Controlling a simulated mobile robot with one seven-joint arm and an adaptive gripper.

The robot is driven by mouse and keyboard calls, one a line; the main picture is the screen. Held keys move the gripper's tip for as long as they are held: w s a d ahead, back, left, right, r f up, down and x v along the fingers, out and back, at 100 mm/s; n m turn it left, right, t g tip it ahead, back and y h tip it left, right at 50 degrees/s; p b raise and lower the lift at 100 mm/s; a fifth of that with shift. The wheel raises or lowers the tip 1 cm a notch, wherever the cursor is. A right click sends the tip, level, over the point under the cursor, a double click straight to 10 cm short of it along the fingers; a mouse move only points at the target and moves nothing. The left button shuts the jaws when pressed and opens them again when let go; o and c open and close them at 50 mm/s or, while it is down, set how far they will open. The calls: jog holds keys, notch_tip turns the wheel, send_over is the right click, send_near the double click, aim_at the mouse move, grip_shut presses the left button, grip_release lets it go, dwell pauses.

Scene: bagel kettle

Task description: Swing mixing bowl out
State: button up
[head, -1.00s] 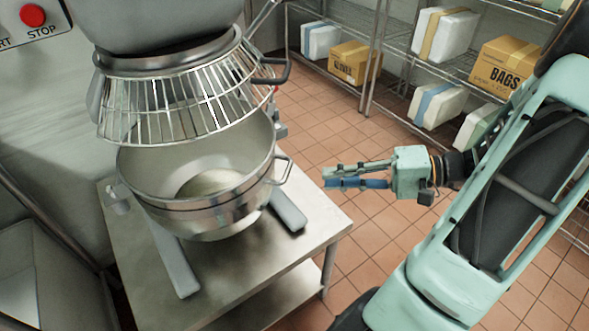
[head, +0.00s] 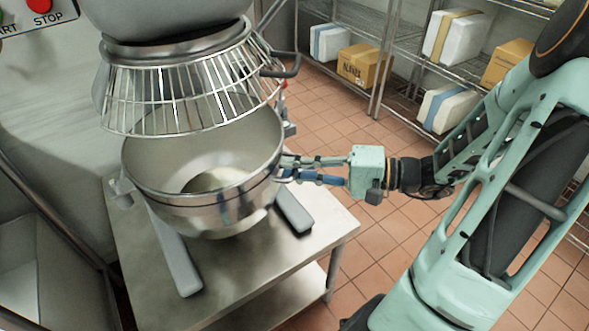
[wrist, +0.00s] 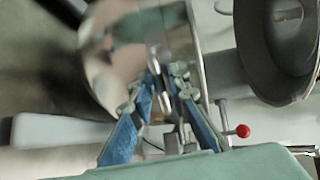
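The steel mixing bowl (head: 225,205) sits upright in its holder on the mixer, below the wire guard (head: 185,95). Its wall fills the upper middle of the wrist view (wrist: 125,65), shiny and blurred. The bowl's side handle is mostly hidden behind my fingers in the head view. My gripper (head: 286,169) is at the right side of the bowl, with its fingertips at the handle.
The mixer stands on a steel table (head: 275,265). A dark lever (head: 283,65) sticks out beside the guard. A red knob (wrist: 243,131) shows in the wrist view. Wire shelves with boxes (head: 363,65) stand at the back; the tiled floor between is clear.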

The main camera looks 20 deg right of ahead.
grip_shut()
jog(key=shift+s, duration=0.15)
dwell(0.5)
